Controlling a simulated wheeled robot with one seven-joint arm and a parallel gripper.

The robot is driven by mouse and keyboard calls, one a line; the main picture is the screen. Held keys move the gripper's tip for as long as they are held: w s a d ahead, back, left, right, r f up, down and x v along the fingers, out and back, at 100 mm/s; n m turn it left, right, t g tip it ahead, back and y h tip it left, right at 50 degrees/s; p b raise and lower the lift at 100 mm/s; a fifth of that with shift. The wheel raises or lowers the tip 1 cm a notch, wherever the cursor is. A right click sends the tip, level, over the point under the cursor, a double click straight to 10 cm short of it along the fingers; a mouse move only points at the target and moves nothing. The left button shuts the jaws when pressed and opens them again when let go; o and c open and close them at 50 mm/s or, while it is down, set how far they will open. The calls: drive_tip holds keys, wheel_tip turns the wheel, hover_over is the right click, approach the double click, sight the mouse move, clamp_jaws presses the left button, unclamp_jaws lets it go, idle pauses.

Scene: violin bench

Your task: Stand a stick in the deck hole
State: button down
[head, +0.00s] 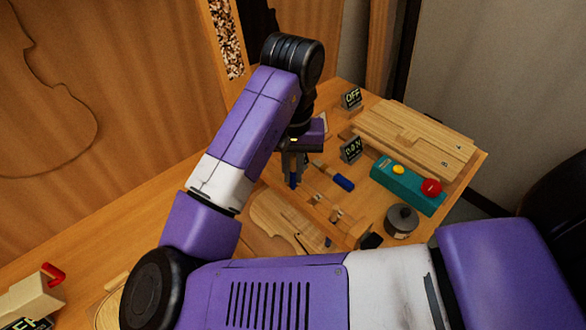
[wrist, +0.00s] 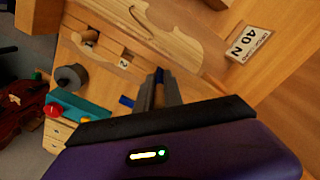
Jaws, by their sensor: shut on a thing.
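My gripper (head: 293,172) is shut at the end of the purple arm, over the left part of the bench. A small dark blue piece, apparently the end of a stick (head: 293,184), shows at its fingertips. In the wrist view, blue (wrist: 159,75) shows between the fingertips; the rest of the stick is hidden by the fingers. Another blue stick (head: 343,182) lies to the right of my gripper, and blue also shows beside the fingers in the wrist view (wrist: 126,100). A pale violin-shaped plate (head: 272,215) lies nearer me. I cannot make out the deck hole.
A teal box (head: 405,187) with yellow and red buttons and a dark grey lidded pot (head: 401,220) stand at right. A wooden board (head: 418,136) lies behind.

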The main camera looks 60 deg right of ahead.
sight(294, 155)
drive_tip(key=shift+f+b, duration=0.6)
drive_tip(key=shift+f, duration=0.4)
drive_tip(key=c, duration=1.4)
unclamp_jaws()
drive_tip(key=shift+r, duration=3.95)
